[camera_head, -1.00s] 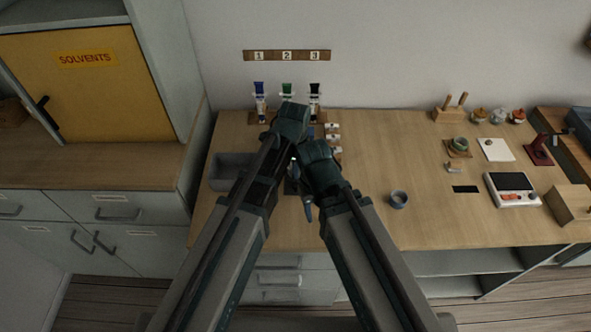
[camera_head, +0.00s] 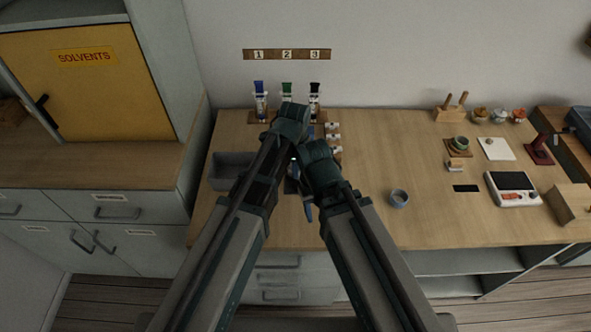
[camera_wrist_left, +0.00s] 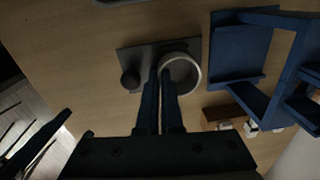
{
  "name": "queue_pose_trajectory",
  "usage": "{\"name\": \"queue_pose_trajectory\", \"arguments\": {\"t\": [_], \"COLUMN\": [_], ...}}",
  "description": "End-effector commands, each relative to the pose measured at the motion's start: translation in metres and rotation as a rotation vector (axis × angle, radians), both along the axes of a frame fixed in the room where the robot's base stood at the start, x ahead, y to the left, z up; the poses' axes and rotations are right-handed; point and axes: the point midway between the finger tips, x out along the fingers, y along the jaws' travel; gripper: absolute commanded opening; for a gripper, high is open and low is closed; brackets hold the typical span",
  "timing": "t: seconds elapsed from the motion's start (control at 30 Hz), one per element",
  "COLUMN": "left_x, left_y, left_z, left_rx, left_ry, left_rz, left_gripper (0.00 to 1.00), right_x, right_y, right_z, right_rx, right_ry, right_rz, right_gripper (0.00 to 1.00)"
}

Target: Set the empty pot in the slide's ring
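In the left wrist view, a dark grey slide plate (camera_wrist_left: 125,57) with a round knob (camera_wrist_left: 130,79) lies on the wooden bench. A round pot with a pale rim (camera_wrist_left: 195,66) stands over its right part; the ring under or around it cannot be made out. My left gripper (camera_wrist_left: 161,72) points down with its two blue fingers close together, one either side of the pot's near-left wall, seemingly pinching it. In the head view my forearms hide this spot. My right gripper's fingers are mostly hidden under its wrist; one bluish tip (camera_head: 308,212) shows.
A blue stand (camera_wrist_left: 238,52) is close to the right of the plate in the wrist view. The bench middle is clear.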

Motion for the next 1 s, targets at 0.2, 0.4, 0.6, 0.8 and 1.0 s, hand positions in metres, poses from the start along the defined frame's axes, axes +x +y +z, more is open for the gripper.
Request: {"name": "queue_pose_trajectory", "arguments": {"t": [0.2, 0.4, 0.6, 0.8, 1.0], "left_x": [0.0000, 0.0000, 0.0001, 0.0001, 0.0000], "left_y": [0.0001, 0.0001, 0.0001, 0.0001, 0.0001], "left_z": [0.0001, -0.0023, -0.0049, -0.0044, -0.0044], "left_rx": [0.000, 0.000, 0.000, 0.000, 0.000], "left_ry": [0.000, 0.000, 0.000, 0.000, 0.000], "left_rz": [0.000, 0.000, 0.000, 0.000, 0.000], "left_gripper": [0.00, 0.00, 0.00, 0.00, 0.17], "right_x": [0.0000, 0.0000, 0.0000, 0.0000, 0.0000], "right_y": [0.0000, 0.0000, 0.0000, 0.0000, 0.0000], "right_z": [0.0001, -0.0023, -0.0049, -0.0044, -0.0044], "right_rx": [0.000, 0.000, 0.000, 0.000, 0.000], "right_ry": [0.000, 0.000, 0.000, 0.000, 0.000], "right_rz": [0.000, 0.000, 0.000, 0.000, 0.000], "right_gripper": [0.50, 0.50, 0.50, 0.50, 0.50]}}
